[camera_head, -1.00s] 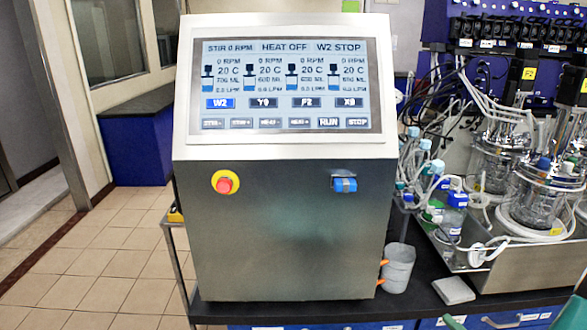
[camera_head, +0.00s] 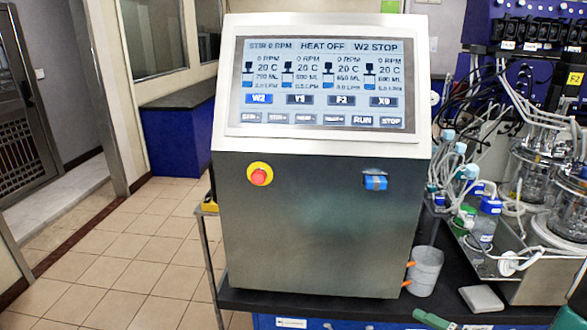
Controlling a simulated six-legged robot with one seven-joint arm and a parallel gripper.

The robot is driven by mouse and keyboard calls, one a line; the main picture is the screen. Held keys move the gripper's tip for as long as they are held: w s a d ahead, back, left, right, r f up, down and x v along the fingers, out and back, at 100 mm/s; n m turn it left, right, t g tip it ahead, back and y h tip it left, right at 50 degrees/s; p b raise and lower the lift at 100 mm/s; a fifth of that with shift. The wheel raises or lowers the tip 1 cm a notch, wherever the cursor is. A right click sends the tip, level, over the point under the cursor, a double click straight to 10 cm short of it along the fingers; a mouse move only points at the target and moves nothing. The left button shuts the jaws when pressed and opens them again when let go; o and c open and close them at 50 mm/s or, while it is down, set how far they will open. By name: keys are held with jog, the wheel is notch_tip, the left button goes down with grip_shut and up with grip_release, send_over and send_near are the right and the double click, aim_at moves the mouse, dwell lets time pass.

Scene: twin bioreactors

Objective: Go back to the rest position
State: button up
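The control console (camera_head: 315,215) stands on the dark bench top in the middle of the view. Its screen (camera_head: 320,85) reads "STIR 0 RPM", "HEAT OFF" and "W2 STOP", and the W2 button (camera_head: 259,99) is lit brighter blue than the others beside it. A red stop button on a yellow ring (camera_head: 259,175) and a blue connector (camera_head: 375,182) are on the console's front. My gripper is not recognisable in this view, so its fingers and any contents cannot be seen.
Glass bioreactor vessels (camera_head: 535,172) with tubing stand in a steel tray (camera_head: 545,275) at the right. A grey cup (camera_head: 425,270) and a pale square block (camera_head: 481,299) are on the bench. Green parts (camera_head: 432,320) show at the lower edge. Tiled floor (camera_head: 120,260) is clear at left.

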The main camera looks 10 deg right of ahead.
jog(key=s+a+r+n+g, duration=0.1)
jog(key=a+r+n+g, duration=0.1)
jog(key=a+n+g, duration=0.35)
jog(key=s+a+r+n+g, duration=0.25)
jog(key=a+g, duration=0.35)
jog(key=a, duration=0.5)
jog(key=a+r+n+t+h, duration=0.2)
jog(key=a+r+n+h, duration=0.2)
jog(key=r+h, duration=0.3)
notch_tip(320, 180, up, 2)
jog(key=shift+s+r+n+t+h, duration=0.1)
jog(key=shift+s+n+t+h, duration=0.05)
jog(key=shift+n+t+h, duration=0.2)
